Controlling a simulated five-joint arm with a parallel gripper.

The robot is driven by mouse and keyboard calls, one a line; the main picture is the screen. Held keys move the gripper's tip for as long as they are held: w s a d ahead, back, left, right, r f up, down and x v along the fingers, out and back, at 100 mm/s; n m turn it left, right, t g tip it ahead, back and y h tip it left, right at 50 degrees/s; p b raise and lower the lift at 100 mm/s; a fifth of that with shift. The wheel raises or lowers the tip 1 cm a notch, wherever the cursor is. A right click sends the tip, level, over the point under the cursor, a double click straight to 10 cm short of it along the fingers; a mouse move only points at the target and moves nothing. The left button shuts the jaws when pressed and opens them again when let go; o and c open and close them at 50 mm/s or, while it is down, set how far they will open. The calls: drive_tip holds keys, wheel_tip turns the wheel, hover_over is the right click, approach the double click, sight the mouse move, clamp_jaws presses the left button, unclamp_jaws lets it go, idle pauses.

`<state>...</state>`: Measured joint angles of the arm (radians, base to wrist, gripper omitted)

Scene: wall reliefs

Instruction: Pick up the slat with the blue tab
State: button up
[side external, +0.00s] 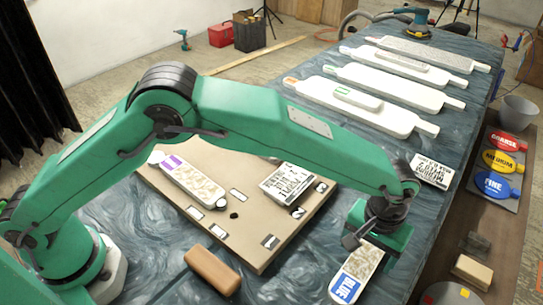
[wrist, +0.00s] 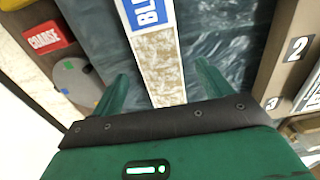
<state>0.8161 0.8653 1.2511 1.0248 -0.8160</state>
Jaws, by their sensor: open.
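The slat with the blue tab (side external: 357,272) lies on the dark marbled table near the front edge, right of the tan board. It has a pale, mottled tan face, and its blue tab with white letters is at the near end. In the wrist view the slat (wrist: 160,68) runs up the middle, with the blue tab (wrist: 150,12) cut off at the top. My gripper (side external: 372,240) is over the slat's far end and hides it. In the wrist view my gripper (wrist: 162,75) is open, one finger on each side of the slat, with gaps on both sides.
The tan board (side external: 285,240) holds a slat with a purple tab (side external: 190,182) and a printed card (side external: 290,183). A brown block (side external: 212,270) lies before the board. Several white slats (side external: 360,108) lie farther back. Coloured discs (side external: 502,161) are on a lower shelf at right.

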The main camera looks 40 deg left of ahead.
sight(362, 263)
drive_tip(key=shift+f, duration=1.5)
drive_tip(key=shift+c, duration=0.5)
drive_tip(key=c, duration=1)
